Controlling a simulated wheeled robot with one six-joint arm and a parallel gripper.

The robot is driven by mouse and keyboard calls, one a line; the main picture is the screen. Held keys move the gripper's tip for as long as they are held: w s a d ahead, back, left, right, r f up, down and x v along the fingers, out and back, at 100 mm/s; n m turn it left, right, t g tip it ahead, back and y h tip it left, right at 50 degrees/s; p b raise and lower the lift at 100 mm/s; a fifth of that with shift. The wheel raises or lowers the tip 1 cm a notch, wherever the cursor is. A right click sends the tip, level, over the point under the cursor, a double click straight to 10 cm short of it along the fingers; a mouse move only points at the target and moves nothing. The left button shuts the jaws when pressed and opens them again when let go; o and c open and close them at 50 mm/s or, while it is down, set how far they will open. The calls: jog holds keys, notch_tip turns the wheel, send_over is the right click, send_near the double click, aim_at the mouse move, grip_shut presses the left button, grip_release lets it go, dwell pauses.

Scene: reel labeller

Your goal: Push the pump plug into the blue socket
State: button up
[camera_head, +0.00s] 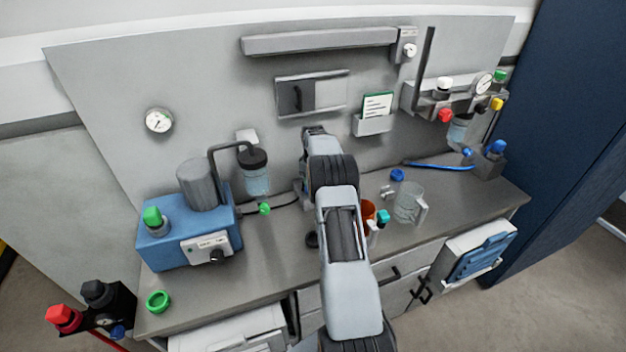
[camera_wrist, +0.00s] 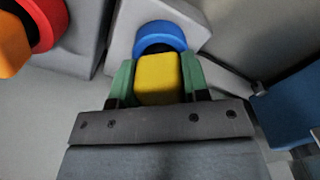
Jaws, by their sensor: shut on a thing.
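In the wrist view my gripper (camera_wrist: 157,72) is shut on a yellow plug (camera_wrist: 157,85), with a green finger on each side of it. The blue socket (camera_wrist: 160,36) shows as a ring on a grey block (camera_wrist: 190,22), straight ahead of the plug. The plug's far end overlaps the ring's near edge, with a dark band between them. I cannot tell whether the tip is inside. In the head view my arm reaches to the back panel and hides my gripper, the plug and the socket.
A red ring (camera_wrist: 48,20) with an orange-yellow piece (camera_wrist: 12,45) sits left of the socket. In the head view a blue pump unit (camera_head: 190,235) stands left on the bench.

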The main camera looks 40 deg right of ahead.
jog(key=shift+f, duration=0.1)
dwell(0.3)
jog(key=o, duration=1)
jog(key=shift+o, duration=0.2)
notch_tip(320, 180, up, 14)
jog(key=b, duration=0.1)
jog(key=shift+f, duration=0.1)
jog(key=shift+a, duration=0.1)
